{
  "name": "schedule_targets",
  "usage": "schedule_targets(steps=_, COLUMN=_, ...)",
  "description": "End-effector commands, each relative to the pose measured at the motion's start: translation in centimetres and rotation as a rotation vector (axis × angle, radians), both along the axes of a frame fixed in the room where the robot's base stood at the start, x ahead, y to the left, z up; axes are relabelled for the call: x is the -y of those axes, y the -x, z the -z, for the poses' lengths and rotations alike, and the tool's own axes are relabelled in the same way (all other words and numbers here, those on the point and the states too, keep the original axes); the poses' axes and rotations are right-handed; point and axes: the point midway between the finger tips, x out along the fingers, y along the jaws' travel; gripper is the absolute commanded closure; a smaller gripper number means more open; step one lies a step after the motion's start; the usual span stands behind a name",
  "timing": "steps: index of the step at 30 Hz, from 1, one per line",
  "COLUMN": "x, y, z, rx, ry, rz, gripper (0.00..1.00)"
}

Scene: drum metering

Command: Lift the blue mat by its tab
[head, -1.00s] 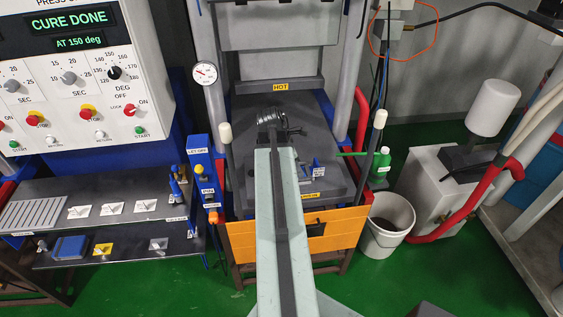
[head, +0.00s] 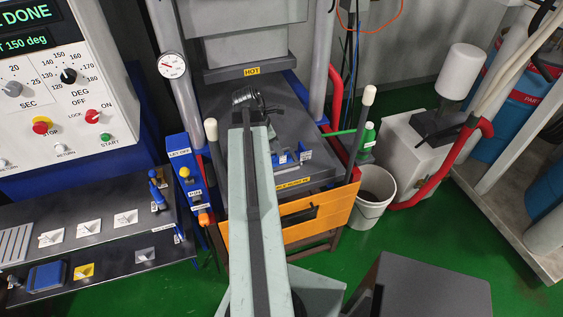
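My gripper (head: 248,98) is at the far end of my pale green arm, over the dark press bed (head: 305,180). It is small and seen from behind, so whether it is open or shut cannot be told. Small blue labelled parts (head: 283,158) stand on the bed to the right of my arm. No flat blue mat or tab can be made out for sure; my arm covers part of the bed. A blue block-like item (head: 47,277) lies on the lower left shelf, far from my gripper.
The upper platen (head: 240,72), marked HOT, hangs just behind my gripper. Upright rods with white knobs (head: 211,130) flank the bed. A control panel (head: 60,90) and dark shelf (head: 100,205) stand left. A white bucket (head: 375,195) stands right.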

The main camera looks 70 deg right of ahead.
Motion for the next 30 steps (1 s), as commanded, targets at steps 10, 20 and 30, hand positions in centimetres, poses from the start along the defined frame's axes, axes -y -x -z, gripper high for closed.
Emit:
schedule_targets(steps=10, x=1.2, y=1.3, z=4.9, rx=0.000, ry=0.000, rz=0.003, gripper=0.67)
schedule_targets(steps=20, x=1.2, y=1.4, z=4.5, rx=0.000, ry=0.000, rz=0.003, gripper=1.00)
schedule_targets(steps=30, x=1.2, y=1.4, z=4.5, rx=0.000, ry=0.000, rz=0.004, gripper=1.00)
